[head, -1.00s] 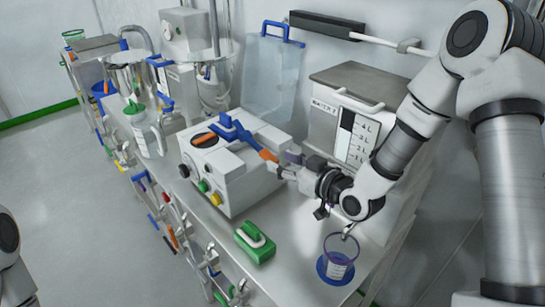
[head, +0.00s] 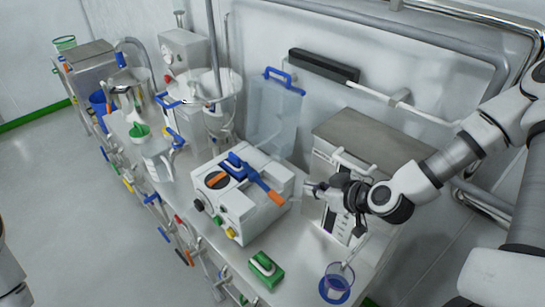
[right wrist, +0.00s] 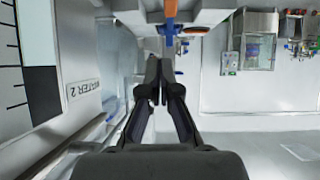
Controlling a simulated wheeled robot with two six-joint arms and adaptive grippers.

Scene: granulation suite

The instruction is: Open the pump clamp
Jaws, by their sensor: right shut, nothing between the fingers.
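The pump (head: 238,208) is a white box on the bench with an orange-marked dark round part on top. Its clamp lever is blue (head: 238,166) with an orange handle (head: 272,195) that slopes down toward the right, out past the pump's edge. My right gripper (head: 308,189) is shut and empty, a short gap to the right of the handle end. In the right wrist view its fingers (right wrist: 163,68) are together, with the orange handle (right wrist: 171,8) and blue part (right wrist: 168,32) beyond them at the top. My left gripper is out of view.
The box marked WATER 2 (head: 365,140) stands right of the pump, close behind my right gripper. Vessels crowd the left; open floor lies beyond.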

